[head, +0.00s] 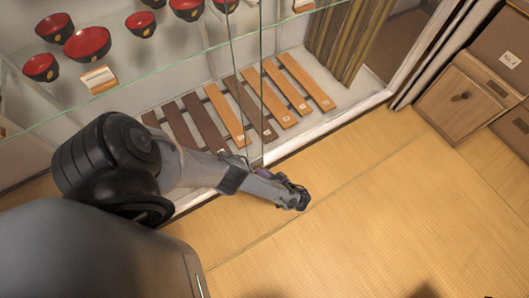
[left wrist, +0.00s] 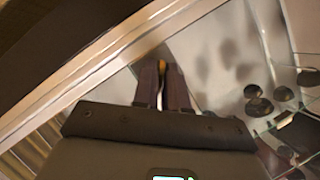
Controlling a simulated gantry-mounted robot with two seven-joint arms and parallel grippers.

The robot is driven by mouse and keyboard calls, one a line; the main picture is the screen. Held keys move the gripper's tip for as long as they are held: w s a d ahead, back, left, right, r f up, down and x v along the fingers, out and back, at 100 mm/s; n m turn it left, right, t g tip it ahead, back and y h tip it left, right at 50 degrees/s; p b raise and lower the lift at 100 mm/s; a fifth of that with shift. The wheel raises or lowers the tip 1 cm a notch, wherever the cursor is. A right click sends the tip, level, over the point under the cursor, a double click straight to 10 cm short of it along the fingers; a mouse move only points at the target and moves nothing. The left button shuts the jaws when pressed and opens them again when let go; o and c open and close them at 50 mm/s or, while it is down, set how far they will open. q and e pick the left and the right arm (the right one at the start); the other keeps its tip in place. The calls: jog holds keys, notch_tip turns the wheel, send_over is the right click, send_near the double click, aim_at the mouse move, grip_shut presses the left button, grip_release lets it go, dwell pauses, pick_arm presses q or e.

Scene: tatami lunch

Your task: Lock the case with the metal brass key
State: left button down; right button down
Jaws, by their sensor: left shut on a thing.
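The case is a glass-fronted display case (head: 190,68) filling the upper left of the head view, with vertical glass edges near its middle. My left gripper (head: 298,199) is in front of the case, low over the tatami side, just right of those glass edges. In the left wrist view its two dark fingers (left wrist: 162,84) are closed together on a small yellow piece, seemingly the brass key (left wrist: 162,66). Only a bit of the key shows; the fingers hide the rest, and it cannot be made out in the head view. The lock is not discernible. My right gripper is out of view.
Red and black bowls (head: 87,43) stand on the glass shelf. Wooden slats (head: 285,95) lie on the case floor. Wooden cabinets (head: 465,95) stand at the right. The tatami floor (head: 400,195) in front is clear.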

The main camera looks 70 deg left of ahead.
pick_arm(q)
jog(key=shift+w+m+g, duration=0.1)
jog(key=shift+m+g, duration=0.6)
jog(key=shift+m, duration=0.3)
jog(key=c, duration=1.3)
grip_release()
jog(key=shift+a, duration=0.1)
